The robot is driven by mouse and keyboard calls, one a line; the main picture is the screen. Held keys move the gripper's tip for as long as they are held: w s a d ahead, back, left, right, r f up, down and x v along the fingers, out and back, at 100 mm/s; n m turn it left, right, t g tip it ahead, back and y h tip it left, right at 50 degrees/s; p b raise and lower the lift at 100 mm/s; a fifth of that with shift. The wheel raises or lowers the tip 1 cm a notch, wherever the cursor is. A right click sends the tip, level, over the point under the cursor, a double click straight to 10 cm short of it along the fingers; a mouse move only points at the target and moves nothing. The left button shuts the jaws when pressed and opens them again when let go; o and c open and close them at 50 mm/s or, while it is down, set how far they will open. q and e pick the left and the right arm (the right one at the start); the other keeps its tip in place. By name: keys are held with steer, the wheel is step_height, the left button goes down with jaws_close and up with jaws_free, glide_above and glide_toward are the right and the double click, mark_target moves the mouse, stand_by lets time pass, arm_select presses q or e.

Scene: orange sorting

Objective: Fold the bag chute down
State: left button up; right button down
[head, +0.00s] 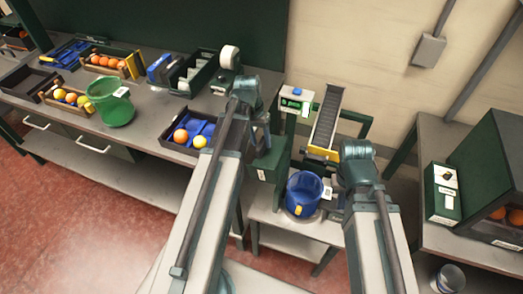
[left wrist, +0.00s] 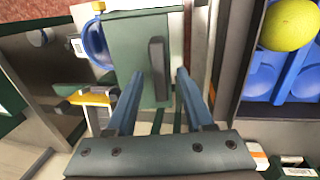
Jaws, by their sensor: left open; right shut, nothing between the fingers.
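A green panel (left wrist: 140,55) with a dark upright bar handle (left wrist: 157,70) stands in front of my left gripper (left wrist: 158,85) in the left wrist view. The fingers are open, one on each side of the handle, and do not appear to grip it. I take this panel to be the bag chute; in the head view it shows as a green plate (head: 271,166) left of the blue bucket (head: 303,192). My left gripper (head: 262,150) is partly hidden there by its arm. My right gripper (head: 335,205) is mostly hidden beside its wrist, right of the bucket, shut and empty.
A dark ramp (head: 328,112) with a yellow lip stands behind the bucket. On the left bench are a green bucket (head: 110,103), a blue tray (head: 203,130) with fruit, and several crates. A dark green machine (head: 490,160) stands at the right.

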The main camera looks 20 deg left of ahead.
arm_select(q)
steer(key=shift+d+f+b, duration=0.2)
steer(key=shift+f+b, duration=0.25)
steer(key=shift+f, duration=0.45)
jaws_close()
stand_by(0.8)
